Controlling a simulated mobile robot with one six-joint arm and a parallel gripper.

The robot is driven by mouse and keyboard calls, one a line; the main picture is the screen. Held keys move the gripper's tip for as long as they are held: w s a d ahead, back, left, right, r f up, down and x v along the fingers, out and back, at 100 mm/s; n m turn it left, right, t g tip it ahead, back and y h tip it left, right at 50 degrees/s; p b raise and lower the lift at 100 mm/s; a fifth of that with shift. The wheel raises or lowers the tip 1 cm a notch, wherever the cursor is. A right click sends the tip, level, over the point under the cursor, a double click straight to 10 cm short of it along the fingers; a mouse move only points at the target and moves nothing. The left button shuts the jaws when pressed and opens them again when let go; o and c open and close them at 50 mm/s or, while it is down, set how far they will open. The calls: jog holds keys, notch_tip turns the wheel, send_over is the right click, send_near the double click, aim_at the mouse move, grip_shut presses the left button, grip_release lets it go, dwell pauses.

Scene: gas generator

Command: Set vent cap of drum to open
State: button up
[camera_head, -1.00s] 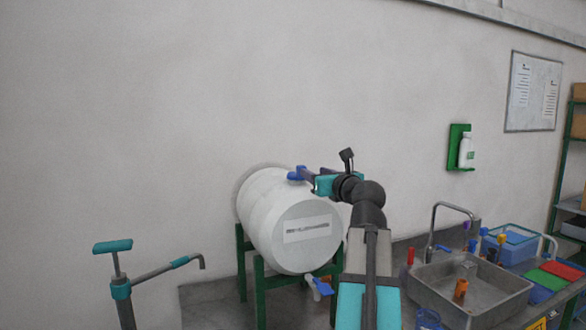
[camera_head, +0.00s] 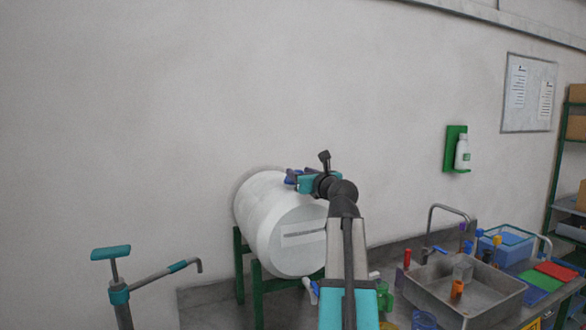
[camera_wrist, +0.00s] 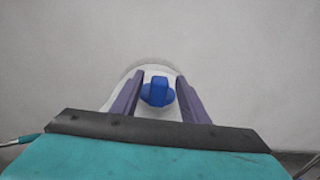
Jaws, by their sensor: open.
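The white drum (camera_head: 262,222) lies on its side on a green stand against the wall in the head view. Its blue vent cap (camera_wrist: 157,92) is on top of the drum, seen in the wrist view with a raised grip bar. My gripper (camera_wrist: 158,95) is open, with one purple finger on each side of the cap. I cannot tell whether the fingers touch it. In the head view my gripper (camera_head: 294,177) is at the drum's top and partly hides the cap. The drum (camera_wrist: 132,73) shows only in part in the wrist view.
A sink (camera_head: 470,292) with a tap stands to the right, with several bottles and a blue basket (camera_head: 507,246) near it. A hand pump (camera_head: 118,285) with teal handle stands at the left. A bottle holder (camera_head: 455,149) hangs on the wall. The wall above the drum is clear.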

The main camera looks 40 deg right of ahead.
jog(key=shift+p+x, duration=0.7)
jog(key=shift+x, duration=2.1)
jog(key=shift+c, duration=0.5)
grip_shut()
